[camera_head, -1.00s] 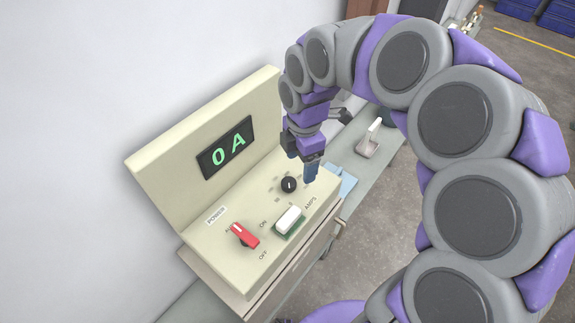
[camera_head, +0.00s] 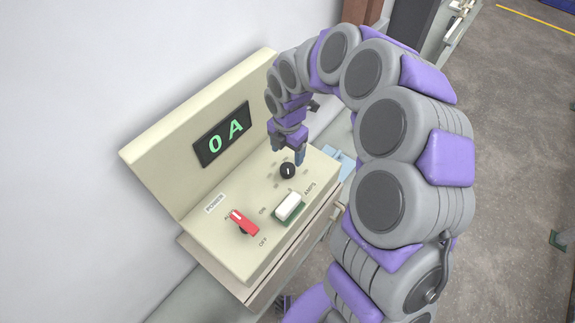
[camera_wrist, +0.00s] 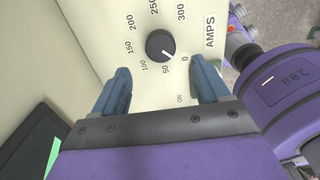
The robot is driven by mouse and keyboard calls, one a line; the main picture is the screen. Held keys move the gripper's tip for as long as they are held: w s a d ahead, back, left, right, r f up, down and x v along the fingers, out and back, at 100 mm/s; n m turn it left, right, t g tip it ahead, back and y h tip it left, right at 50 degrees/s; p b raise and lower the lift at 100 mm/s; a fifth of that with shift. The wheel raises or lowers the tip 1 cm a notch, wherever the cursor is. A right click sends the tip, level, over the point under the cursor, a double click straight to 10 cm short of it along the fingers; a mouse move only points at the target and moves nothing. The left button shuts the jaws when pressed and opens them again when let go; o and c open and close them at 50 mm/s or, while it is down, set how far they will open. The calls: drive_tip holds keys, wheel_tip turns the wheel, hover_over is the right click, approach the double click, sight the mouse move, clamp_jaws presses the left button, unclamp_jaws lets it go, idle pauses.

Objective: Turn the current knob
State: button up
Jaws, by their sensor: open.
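The current knob (camera_head: 288,171) is a small black round knob with a white pointer line on the beige control panel (camera_head: 248,262). In the wrist view the knob (camera_wrist: 160,45) sits inside a printed scale marked AMPS, its pointer between 0 and 50. The display (camera_head: 222,134) reads 0 A in green. My gripper (camera_head: 287,155) is just above and behind the knob. In the wrist view my gripper (camera_wrist: 163,88) is open, its two blue fingers spread either side of the knob's line, apart from it.
A red power switch (camera_head: 244,223) and a white rocker switch (camera_head: 289,206) stand on the same panel, in front of the knob. The panel's upright back (camera_head: 150,160) rises behind. A light-blue item (camera_head: 340,163) lies to the right.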

sight(287, 168)
wheel_tip(287, 168, down, 7)
drive_tip(key=shift+f+b, duration=0.2)
drive_tip(key=shift+b, duration=0.1)
drive_tip(key=c, duration=1)
